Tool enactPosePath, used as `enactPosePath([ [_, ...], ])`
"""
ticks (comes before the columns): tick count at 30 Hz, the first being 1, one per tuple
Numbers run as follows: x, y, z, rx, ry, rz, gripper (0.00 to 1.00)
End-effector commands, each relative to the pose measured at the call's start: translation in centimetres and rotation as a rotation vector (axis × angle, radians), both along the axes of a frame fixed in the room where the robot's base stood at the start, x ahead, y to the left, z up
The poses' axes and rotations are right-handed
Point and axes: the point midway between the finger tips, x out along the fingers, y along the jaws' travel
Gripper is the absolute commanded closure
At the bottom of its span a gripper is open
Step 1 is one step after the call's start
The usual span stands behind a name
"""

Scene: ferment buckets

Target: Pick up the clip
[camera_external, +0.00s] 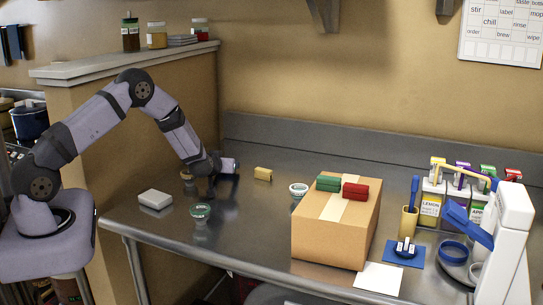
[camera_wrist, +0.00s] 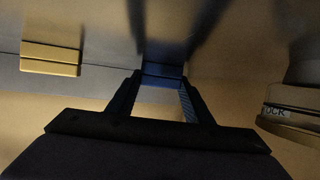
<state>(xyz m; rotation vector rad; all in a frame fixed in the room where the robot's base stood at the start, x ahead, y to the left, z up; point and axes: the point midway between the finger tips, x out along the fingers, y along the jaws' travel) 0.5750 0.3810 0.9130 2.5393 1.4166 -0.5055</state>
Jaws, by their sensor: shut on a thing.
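My gripper (camera_external: 211,184) is low over the left part of the steel table. In the wrist view its two dark fingers (camera_wrist: 161,88) are closed on a blue clip (camera_wrist: 162,70), which shows between their tips. In the outside view the fingers are dark, and the held clip is hard to make out. A yellow clip (camera_external: 263,174) lies on the table to the right of the gripper; it also shows at the left of the wrist view (camera_wrist: 50,58). A green clip (camera_external: 328,183) and a red clip (camera_external: 355,191) lie on top of the cardboard box (camera_external: 325,236).
A white block (camera_external: 155,199) and a green-topped cup (camera_external: 201,211) stand near the front left of the table. A small white round container (camera_external: 298,189) is beside the box. A labelled round container (camera_wrist: 290,105) is at the right of the wrist view.

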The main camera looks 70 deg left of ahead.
Motion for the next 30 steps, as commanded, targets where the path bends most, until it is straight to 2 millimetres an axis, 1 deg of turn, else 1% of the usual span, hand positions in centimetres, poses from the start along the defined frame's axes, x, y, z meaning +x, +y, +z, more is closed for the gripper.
enactPosePath([
  [5,0.0,0.0,0.2,0.001,-0.001,0.000,0.75],
  [10,0.1,0.0,1.2,0.001,-0.003,0.000,0.75],
  [14,0.1,0.0,2.9,0.003,-0.005,0.000,0.75],
  [21,0.1,0.0,6.9,0.001,-0.005,0.002,0.75],
  [24,0.0,0.0,8.3,0.001,-0.004,0.000,0.75],
  [27,0.0,0.0,9.3,0.001,-0.002,0.000,0.75],
  [30,0.0,0.0,9.8,0.000,-0.001,0.000,0.75],
])
